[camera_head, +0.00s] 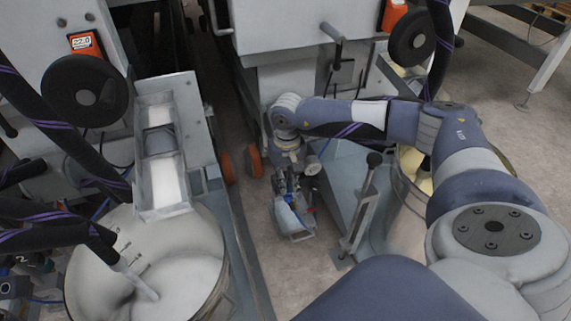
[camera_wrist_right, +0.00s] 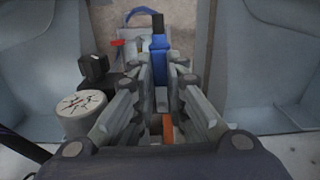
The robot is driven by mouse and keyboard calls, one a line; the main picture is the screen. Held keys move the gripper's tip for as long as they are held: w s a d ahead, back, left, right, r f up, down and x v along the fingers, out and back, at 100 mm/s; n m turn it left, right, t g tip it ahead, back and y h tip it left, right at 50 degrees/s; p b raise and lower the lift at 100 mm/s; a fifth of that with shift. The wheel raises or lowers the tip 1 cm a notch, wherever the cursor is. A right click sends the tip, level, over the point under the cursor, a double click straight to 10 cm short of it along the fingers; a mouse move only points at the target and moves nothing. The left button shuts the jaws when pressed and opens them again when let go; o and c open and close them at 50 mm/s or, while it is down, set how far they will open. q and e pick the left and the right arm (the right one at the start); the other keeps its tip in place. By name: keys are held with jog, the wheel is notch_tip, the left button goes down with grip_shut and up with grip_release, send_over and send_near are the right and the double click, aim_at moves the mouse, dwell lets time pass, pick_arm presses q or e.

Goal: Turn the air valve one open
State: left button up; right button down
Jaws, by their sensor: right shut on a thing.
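My right gripper (camera_head: 293,212) reaches down between the two machines in the head view. In the right wrist view its fingers (camera_wrist_right: 162,78) are closed around a narrow upright part with a blue top (camera_wrist_right: 158,43), which looks like the air valve's handle. The fingers hide its lower part and the valve body, so I cannot tell how far the handle is turned. A small red part (camera_wrist_right: 118,42) shows just left of the blue one. My left gripper is not in view.
A round pale cap (camera_wrist_right: 82,113) and a black block (camera_wrist_right: 93,67) sit close left of my fingers. A grey upright lever (camera_head: 360,205) stands right of my gripper. Orange wheels (camera_head: 227,166) and a large drum (camera_head: 222,262) stand to the left.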

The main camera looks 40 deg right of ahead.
jog(key=c, duration=1.6)
grip_release()
jog(key=shift+r, duration=0.15)
notch_tip(320, 180, up, 12)
